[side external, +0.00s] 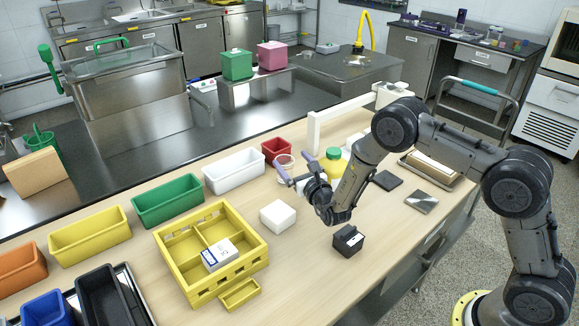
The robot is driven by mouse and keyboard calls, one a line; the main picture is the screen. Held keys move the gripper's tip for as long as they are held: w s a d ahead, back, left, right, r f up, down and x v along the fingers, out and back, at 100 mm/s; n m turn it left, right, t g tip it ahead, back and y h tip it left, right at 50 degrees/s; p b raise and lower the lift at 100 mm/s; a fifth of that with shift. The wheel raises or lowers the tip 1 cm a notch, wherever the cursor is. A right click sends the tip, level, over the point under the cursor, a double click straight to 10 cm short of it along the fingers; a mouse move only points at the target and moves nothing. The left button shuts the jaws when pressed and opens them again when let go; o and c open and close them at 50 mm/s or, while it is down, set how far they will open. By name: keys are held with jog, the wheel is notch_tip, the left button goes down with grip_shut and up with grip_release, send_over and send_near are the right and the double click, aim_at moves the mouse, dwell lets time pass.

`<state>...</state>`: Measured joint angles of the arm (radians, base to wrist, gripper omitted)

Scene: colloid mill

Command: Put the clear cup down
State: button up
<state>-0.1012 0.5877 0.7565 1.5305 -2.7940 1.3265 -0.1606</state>
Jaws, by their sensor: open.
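A small clear cup (285,160) shows as a faint pale rim beside the red bin, near the back edge of the wooden table. My gripper (292,163) is open, with its two fingers pointing away from the arm toward the cup. The fingertips lie on either side of the cup in the picture. The cup's lower part is hard to make out against the table and the fingers, so I cannot tell whether it touches a finger or exactly how its base rests.
A red bin (277,148) and a white bin (234,172) stand close by. A white block (278,215), a black box (348,240) and a yellow crate (180,285) lie nearer the front. A yellow-and-green container (333,163) stands beside my gripper. A white frame (314,130) rises behind.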

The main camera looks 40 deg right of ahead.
jog(key=s+d+r+m+g+h, duration=0.2)
jog(key=s+d+r+m+h, duration=0.25)
jog(key=r, duration=0.35)
jog(key=s+d+r+m+g+h, duration=0.2)
jog(key=s+d+r+m+h, duration=0.1)
jog(key=d+r+m, duration=0.4)
jog(key=s+d+r+m+g+h, duration=0.1)
jog(key=s+d+r+m+g, duration=0.1)
jog(key=s+r+m+g, duration=0.3)
jog(key=s+d+m+g+h, duration=0.1)
jog(key=s+d+m+g, duration=0.15)
jog(key=s, duration=0.45)
jog(key=s+a+f+m+g+y, duration=0.1)
jog(key=s+a+m+g+y, duration=0.25)
jog(key=s+m+y, duration=0.85)
jog(key=s+a+f+m+t+y, duration=0.1)
jog(key=s+a+m+t+y, duration=0.1)
jog(key=s+a, duration=1)
jog(key=shift+s+a+f+m+t, duration=0.3)
jog(key=shift+a+m+t, duration=0.25)
jog(key=shift+a, duration=0.3)
